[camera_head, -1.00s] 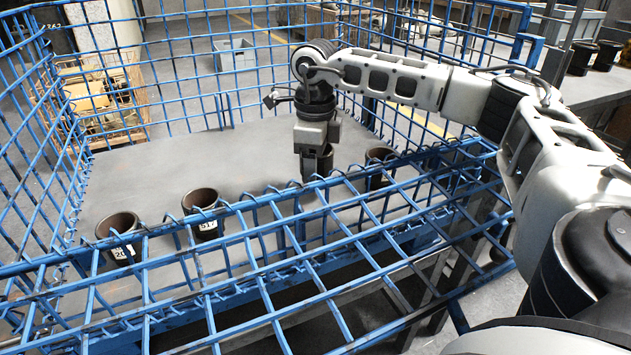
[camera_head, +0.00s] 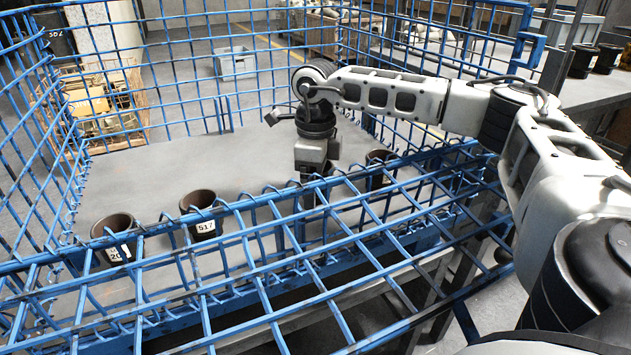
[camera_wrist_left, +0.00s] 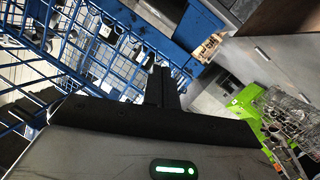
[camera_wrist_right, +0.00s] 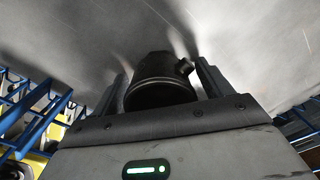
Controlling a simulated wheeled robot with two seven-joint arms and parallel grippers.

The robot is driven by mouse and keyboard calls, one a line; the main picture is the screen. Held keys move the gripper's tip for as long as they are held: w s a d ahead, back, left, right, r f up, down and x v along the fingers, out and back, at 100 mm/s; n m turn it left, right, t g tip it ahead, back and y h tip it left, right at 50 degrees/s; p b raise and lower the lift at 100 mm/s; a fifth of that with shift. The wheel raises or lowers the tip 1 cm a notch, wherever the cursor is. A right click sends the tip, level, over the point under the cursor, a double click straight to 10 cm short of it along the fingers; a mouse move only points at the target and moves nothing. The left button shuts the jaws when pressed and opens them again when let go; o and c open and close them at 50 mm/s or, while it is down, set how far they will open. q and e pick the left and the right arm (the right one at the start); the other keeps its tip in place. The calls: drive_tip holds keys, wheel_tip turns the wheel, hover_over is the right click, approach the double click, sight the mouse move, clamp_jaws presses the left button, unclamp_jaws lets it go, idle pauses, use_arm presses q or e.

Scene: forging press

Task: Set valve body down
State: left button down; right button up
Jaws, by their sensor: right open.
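A black cylindrical valve body (camera_wrist_right: 160,84) with a small side stub stands between the two fingers of my right gripper (camera_wrist_right: 161,88) in the right wrist view. The fingers are open, with a narrow gap on each side of it. In the head view my right gripper (camera_head: 308,188) is low over the grey surface, its fingertips partly behind the blue mesh, and the valve body there is hidden. My left gripper (camera_wrist_left: 162,88) shows in the left wrist view with its fingers together and empty.
Black labelled pots stand on the cage's grey floor (camera_head: 250,155): one at far left (camera_head: 114,238), one beside it (camera_head: 200,214), one right of my gripper (camera_head: 380,168). The blue mesh front (camera_head: 330,235) lies under my right arm. Grey floor behind the gripper is clear.

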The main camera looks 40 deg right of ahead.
wheel_tip(320, 180, up, 5)
drive_tip(key=shift+p, duration=0.95)
use_arm(q)
drive_tip(key=shift+s+a+f+m+g+y+p, duration=0.2)
drive_tip(key=shift+a+f+m+g+y+p, duration=0.2)
drive_tip(key=shift+f+p, duration=0.15)
drive_tip(key=shift+s+a+f+m+g+y+p, duration=0.15)
drive_tip(key=shift+a+f+m+g+y+p, duration=0.2)
drive_tip(key=shift+f+p, duration=0.2)
use_arm(e)
wheel_tip(320, 180, up, 7)
use_arm(q)
drive_tip(key=shift+w+d+r, duration=0.1)
drive_tip(key=shift+w+r, duration=0.05)
drive_tip(key=shift+r, duration=0.1)
